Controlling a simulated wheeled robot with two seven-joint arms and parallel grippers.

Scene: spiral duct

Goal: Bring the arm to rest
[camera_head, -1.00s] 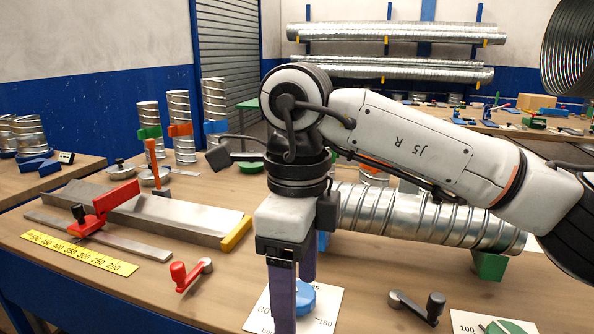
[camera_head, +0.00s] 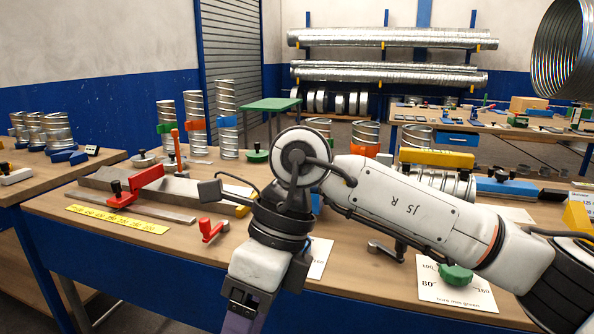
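My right arm (camera_head: 405,205) comes in from the right, its white link marked "J5 R", and bends down at a dark wrist near the middle of the view. My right gripper (camera_head: 241,314) points down in front of the workbench's blue front edge. Its purple fingers run out of the bottom of the picture, so their opening is hidden. I see nothing held in the visible part. My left gripper is not in view.
The wooden workbench (camera_head: 58,199) carries a metal rail with a red clamp (camera_head: 146,184), a red crank (camera_head: 212,230), upright spiral ducts (camera_head: 227,120) and a green knob (camera_head: 455,275) on a white card. A duct lies behind my arm.

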